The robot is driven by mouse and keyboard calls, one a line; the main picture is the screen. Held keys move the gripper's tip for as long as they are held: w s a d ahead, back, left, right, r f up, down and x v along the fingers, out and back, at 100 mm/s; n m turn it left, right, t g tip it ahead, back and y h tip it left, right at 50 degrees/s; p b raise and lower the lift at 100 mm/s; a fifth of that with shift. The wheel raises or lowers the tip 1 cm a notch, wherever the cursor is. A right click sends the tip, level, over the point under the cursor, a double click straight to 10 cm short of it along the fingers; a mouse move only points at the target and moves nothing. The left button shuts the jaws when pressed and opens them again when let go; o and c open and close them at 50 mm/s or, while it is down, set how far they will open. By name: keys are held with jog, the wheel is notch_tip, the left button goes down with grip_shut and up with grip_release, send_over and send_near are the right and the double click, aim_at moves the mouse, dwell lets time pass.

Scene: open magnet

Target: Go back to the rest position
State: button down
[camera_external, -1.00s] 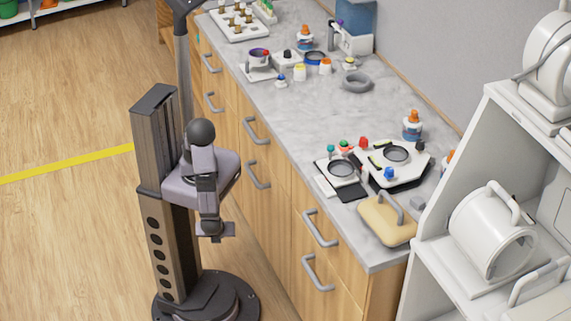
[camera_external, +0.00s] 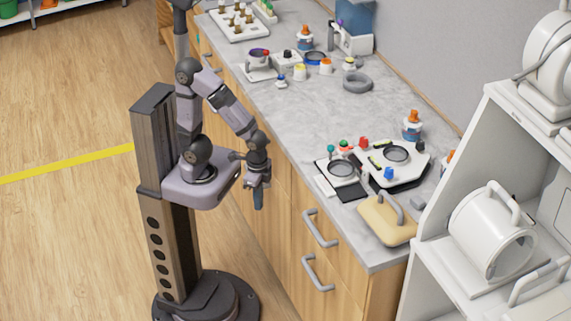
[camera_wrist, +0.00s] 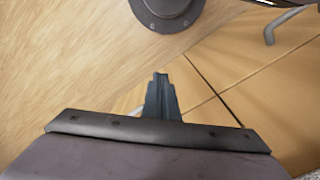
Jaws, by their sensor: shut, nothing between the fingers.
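My gripper (camera_external: 258,198) hangs pointing down in front of the wooden drawer fronts, beside the counter's front edge and below its top. Its fingers are together and hold nothing. In the wrist view the shut fingers (camera_wrist: 161,98) show in the middle, with wooden cabinet fronts and floor beyond them. My arm is raised and bent above its column, with the forearm sloping down to the right.
The grey counter (camera_external: 300,110) carries a white device with round dark plates (camera_external: 397,154), a tan block with a handle (camera_external: 386,222) and several small bottles. Drawer handles (camera_external: 319,229) stick out near my gripper. A white shelf unit (camera_external: 470,130) stands at the right. Open floor (camera_external: 70,230) lies to the left.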

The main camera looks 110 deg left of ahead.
notch_tip(320, 180, up, 17)
jog(key=p, duration=1.5)
jog(key=shift+d+f, duration=0.1)
